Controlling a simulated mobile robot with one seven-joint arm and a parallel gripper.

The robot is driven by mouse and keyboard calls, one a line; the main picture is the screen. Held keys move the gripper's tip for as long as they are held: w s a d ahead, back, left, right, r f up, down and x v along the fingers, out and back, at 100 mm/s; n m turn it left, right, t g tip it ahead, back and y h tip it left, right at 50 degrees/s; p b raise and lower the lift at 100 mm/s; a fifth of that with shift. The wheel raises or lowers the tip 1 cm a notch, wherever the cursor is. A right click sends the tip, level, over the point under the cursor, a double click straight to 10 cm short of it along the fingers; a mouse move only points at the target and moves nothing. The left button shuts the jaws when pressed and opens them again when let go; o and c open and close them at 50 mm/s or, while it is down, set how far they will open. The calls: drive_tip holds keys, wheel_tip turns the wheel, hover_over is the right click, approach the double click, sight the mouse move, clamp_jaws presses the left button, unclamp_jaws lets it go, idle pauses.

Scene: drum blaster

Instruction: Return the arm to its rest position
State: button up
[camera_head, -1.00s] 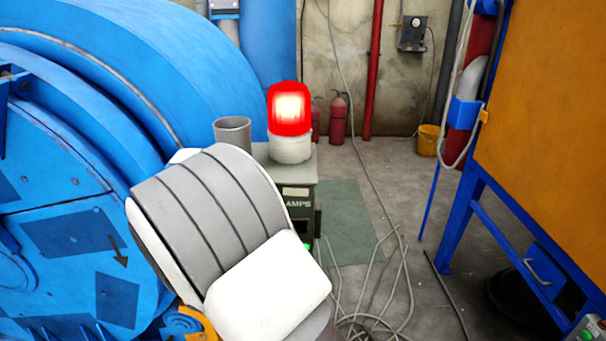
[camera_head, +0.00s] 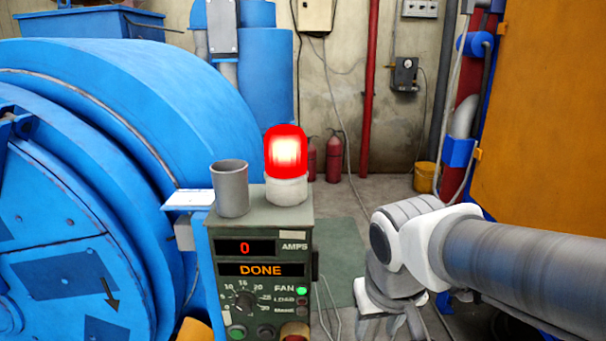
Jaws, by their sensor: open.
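My arm comes in from the right edge. Its grey and white links bend downward right of the control box, and its lower end runs to the bottom edge of the picture. My gripper's fingers do not show, so nothing between them can be seen.
A control box (camera_head: 263,222) reads 0 AMPS and DONE. A grey cup (camera_head: 230,188) and a lit red lamp (camera_head: 286,152) stand on it. A blue drum machine (camera_head: 110,120) fills the left. An orange panel (camera_head: 540,110) stands at right. Two extinguishers (camera_head: 333,158) and a yellow bucket (camera_head: 425,177) stand behind.

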drive_tip(key=s+d+r+m+t, duration=0.1)
drive_tip(key=s+d+r+t, duration=0.2)
drive_tip(key=s, duration=0.4)
wheel_tip(320, 180, up, 16)
drive_tip(key=g+p, duration=0.1)
drive_tip(key=p, duration=1.4)
drive_tip(key=shift+w+a, duration=0.1)
drive_tip(key=shift+w, duration=0.05)
